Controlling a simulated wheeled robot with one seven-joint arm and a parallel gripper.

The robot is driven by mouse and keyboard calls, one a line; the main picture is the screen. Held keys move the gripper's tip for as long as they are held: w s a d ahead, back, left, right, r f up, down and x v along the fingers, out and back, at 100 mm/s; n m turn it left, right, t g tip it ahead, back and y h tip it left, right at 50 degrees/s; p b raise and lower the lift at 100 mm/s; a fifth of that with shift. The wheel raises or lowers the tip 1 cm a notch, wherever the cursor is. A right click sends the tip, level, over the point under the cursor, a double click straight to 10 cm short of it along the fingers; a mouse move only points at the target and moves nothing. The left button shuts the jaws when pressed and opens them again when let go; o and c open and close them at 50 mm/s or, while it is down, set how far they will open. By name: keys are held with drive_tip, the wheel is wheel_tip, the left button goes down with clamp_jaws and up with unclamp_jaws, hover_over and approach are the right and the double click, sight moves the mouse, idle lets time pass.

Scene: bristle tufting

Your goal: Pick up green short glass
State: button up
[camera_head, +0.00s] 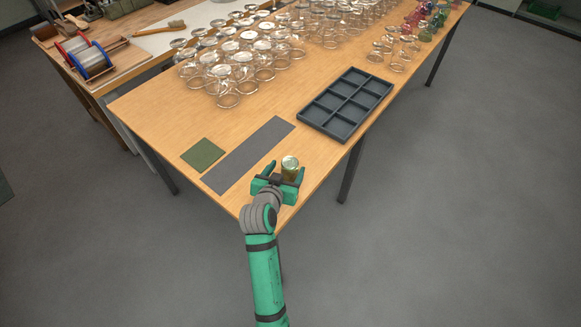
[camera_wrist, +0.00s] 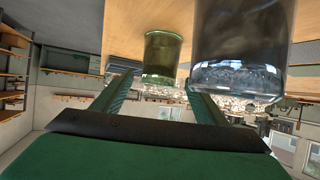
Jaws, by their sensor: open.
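The short green glass (camera_wrist: 164,57) shows in the wrist view just ahead of the gap between my fingertips. A larger clear glass (camera_wrist: 240,45) stands beside it to the right, nearer the camera and close to the right finger. In the head view a greenish-looking glass (camera_head: 290,167) is at my gripper near the table's front corner; I cannot separate the two glasses there. My gripper (camera_head: 285,173) is open, its fingers spread, and it also shows in the wrist view (camera_wrist: 158,84). Nothing is held between the fingers. Whether a finger touches the clear glass I cannot tell.
A long grey mat (camera_head: 247,158) and a green square mat (camera_head: 203,154) lie left of my gripper. A dark compartment tray (camera_head: 312,119) sits to the right, behind. Many clear glasses (camera_head: 228,95) fill the back; coloured ones (camera_head: 425,32) stand far right. The table edge is close.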

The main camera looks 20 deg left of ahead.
sight(293, 159)
drive_tip(key=shift+r+x, duration=0.15)
drive_tip(key=shift+x, duration=1.65)
drive_tip(key=shift+r+x, duration=0.15)
drive_tip(key=shift+x, duration=1.65)
drive_tip(key=shift+w+d, duration=0.1)
drive_tip(key=shift+w, duration=0.05)
drive_tip(key=c, duration=1.2)
